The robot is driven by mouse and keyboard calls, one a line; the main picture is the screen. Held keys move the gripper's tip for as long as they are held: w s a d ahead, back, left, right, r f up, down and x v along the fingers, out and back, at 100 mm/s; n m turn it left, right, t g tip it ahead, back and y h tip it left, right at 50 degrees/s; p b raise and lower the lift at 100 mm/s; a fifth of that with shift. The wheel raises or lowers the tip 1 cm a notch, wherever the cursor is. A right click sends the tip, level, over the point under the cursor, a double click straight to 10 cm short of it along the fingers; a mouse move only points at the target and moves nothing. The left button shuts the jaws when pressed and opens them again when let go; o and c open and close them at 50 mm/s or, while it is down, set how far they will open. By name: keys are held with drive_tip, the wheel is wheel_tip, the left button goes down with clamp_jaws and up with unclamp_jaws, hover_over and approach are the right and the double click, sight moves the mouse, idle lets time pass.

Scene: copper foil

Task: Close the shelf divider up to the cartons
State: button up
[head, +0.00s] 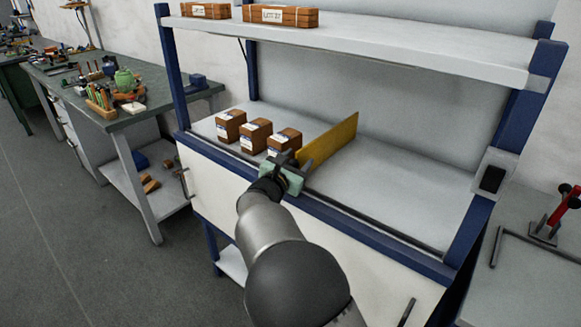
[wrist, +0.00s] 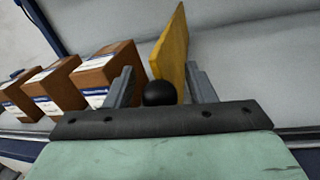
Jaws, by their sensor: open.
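The yellow shelf divider (head: 328,143) stands upright on the lower shelf, to the right of three brown cartons (head: 256,134) in a row. A gap separates it from the rightmost carton. My gripper (head: 294,162) is at the shelf's front edge, at the divider's near end. In the wrist view my gripper (wrist: 160,82) is open, with one finger on each side of a black round knob (wrist: 159,93) at the front of the divider (wrist: 173,48). The left finger is between the knob and the nearest carton (wrist: 112,72). I cannot tell whether either finger touches the knob.
The lower shelf (head: 400,195) is bare right of the divider. An upper shelf (head: 370,45) above carries two brown packages (head: 284,16). Blue posts (head: 515,110) frame the unit. A dark rail (head: 385,226) runs along the lower shelf's front. A cluttered workbench (head: 140,115) stands left.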

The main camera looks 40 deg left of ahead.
drive_tip(key=s+d+b, duration=0.1)
drive_tip(key=s+d, duration=0.2)
drive_tip(key=s, duration=1.4)
drive_tip(key=shift+b, duration=0.4)
